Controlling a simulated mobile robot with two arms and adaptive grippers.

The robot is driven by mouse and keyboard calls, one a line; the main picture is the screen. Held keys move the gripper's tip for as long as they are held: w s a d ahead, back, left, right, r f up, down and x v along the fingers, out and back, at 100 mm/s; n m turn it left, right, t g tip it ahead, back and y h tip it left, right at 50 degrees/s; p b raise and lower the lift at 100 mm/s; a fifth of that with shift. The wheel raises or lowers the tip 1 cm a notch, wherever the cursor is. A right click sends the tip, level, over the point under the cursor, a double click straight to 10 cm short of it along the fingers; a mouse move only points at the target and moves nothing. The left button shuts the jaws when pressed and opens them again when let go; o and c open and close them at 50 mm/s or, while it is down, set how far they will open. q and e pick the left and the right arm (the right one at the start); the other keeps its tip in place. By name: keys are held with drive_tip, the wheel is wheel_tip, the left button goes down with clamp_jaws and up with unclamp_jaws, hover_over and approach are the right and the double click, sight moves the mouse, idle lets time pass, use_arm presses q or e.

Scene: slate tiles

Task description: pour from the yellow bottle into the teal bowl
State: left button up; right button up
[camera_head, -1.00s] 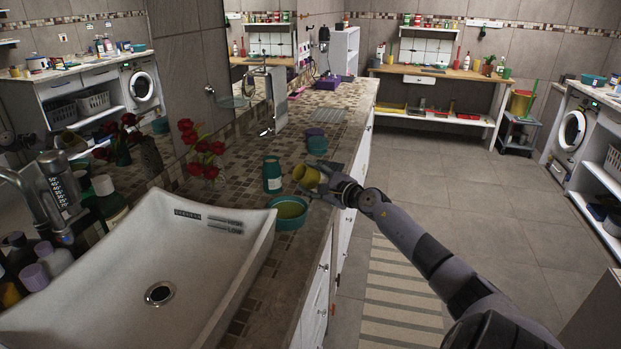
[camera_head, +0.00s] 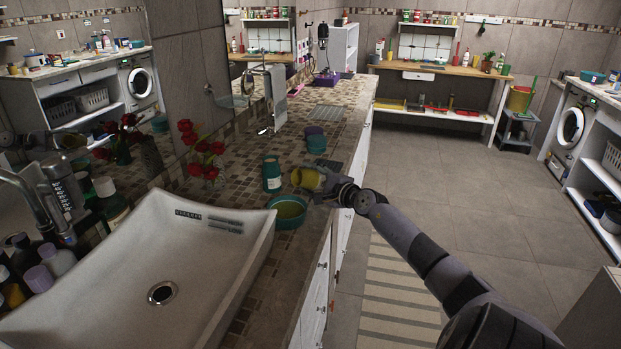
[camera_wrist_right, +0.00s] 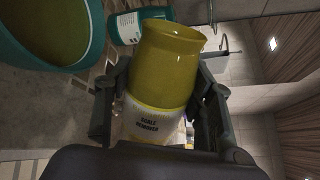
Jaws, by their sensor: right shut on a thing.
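The yellow bottle (camera_head: 306,179) is held in my right gripper (camera_head: 322,183), tilted over with its open mouth towards the left, above the counter. In the right wrist view the bottle (camera_wrist_right: 168,60) sits between the fingers, with a label reading "SCALE REMOVER". The teal bowl (camera_head: 288,222) stands on the counter just left of and nearer than the bottle, beside the sink. Yellowish-green content shows inside it. The bowl also shows at the upper left of the wrist view (camera_wrist_right: 92,50). No stream is visible between bottle and bowl. My left gripper is not in view.
A teal labelled bottle (camera_head: 271,174) stands behind the bowl, close to the yellow bottle. Teal and purple containers (camera_head: 316,142) stand farther back. The white sink (camera_head: 190,240) lies left of the bowl, with red flowers (camera_head: 203,150) behind it.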

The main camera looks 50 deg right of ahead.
drive_tip(key=shift+r+n+p, duration=0.15)
drive_tip(key=shift+n+p, duration=0.15)
drive_tip(key=shift+n, duration=0.3)
drive_tip(key=shift+a, duration=0.1)
drive_tip(key=shift+a+r+n+h+p, duration=0.15)
drive_tip(key=shift+r+n+h+p, duration=0.15)
drive_tip(key=shift+n+p, duration=0.95)
drive_tip(key=shift+m, duration=0.25)
